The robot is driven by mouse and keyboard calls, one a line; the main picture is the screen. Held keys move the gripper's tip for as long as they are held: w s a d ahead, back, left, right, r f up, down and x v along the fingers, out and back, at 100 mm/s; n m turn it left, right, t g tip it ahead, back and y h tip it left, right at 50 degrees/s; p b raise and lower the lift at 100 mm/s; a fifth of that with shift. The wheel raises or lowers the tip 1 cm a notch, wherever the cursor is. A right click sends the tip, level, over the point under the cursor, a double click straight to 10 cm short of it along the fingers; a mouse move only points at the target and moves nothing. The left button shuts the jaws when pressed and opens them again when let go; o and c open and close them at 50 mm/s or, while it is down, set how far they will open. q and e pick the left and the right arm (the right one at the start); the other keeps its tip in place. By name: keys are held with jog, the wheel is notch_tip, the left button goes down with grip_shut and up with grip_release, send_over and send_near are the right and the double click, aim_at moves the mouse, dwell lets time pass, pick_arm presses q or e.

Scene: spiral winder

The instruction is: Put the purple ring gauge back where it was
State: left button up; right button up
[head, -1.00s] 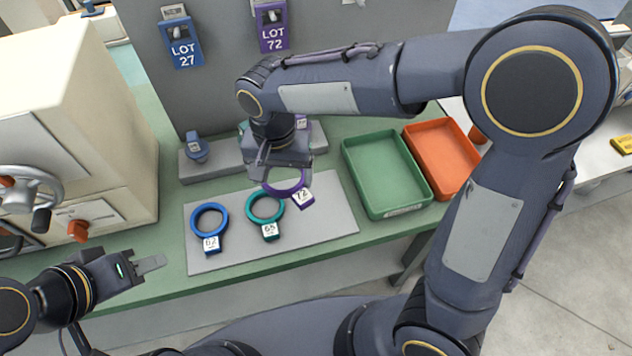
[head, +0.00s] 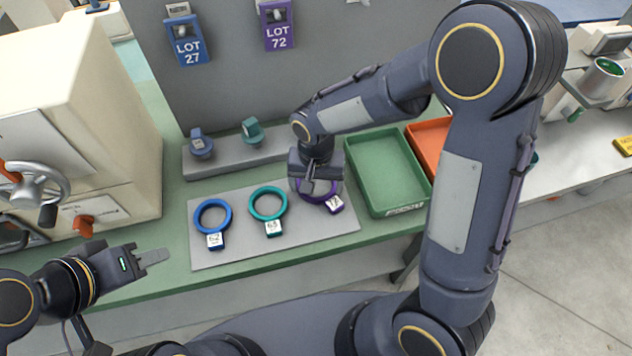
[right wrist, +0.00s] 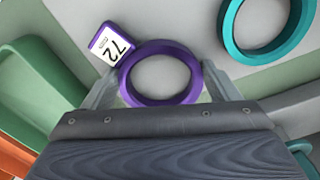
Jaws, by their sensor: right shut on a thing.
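The purple ring gauge (head: 318,198), tagged 72, is at the right end of the grey mat (head: 245,255). My right gripper (head: 316,188) points down over it, hiding part of the ring. In the right wrist view the purple ring (right wrist: 160,100) sits between both fingers of my right gripper (right wrist: 160,88), which is shut on it. I cannot tell whether the ring touches the mat. A blue ring gauge (head: 229,222) tagged 62 and a teal one (head: 284,213) tagged 65 lie to its left. My left gripper (head: 153,258) is left of the mat; its opening is unclear.
Blue (head: 200,146) and teal (head: 252,132) plugs stand on a grey block (head: 225,160) behind the mat. A green tray (head: 383,170) is close to the right, with an orange tray (head: 425,140) beyond. A beige machine (head: 85,120) stands at left. LOT tags hang on the panel.

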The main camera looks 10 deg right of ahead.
jog(key=shift+f, duration=0.2)
jog(key=o, duration=1)
jog(key=shift+r, duration=0.15)
notch_tip(320, 180, up, 12)
jog(key=shift+s+d+r+n+t+y, duration=0.35)
jog(key=shift+s+d+r+t+y, duration=0.45)
jog(key=shift+s+d, duration=1.5)
jog(key=shift+s+d+r+n+t+y, duration=0.35)
jog(key=shift+s+d+t, duration=0.75)
jog(key=shift+s, duration=2.2)
jog(key=shift+s+d+r+n+t+y, duration=0.4)
jog(key=shift+s+d+t+y, duration=0.45)
jog(key=shift+s+d, duration=1.45)
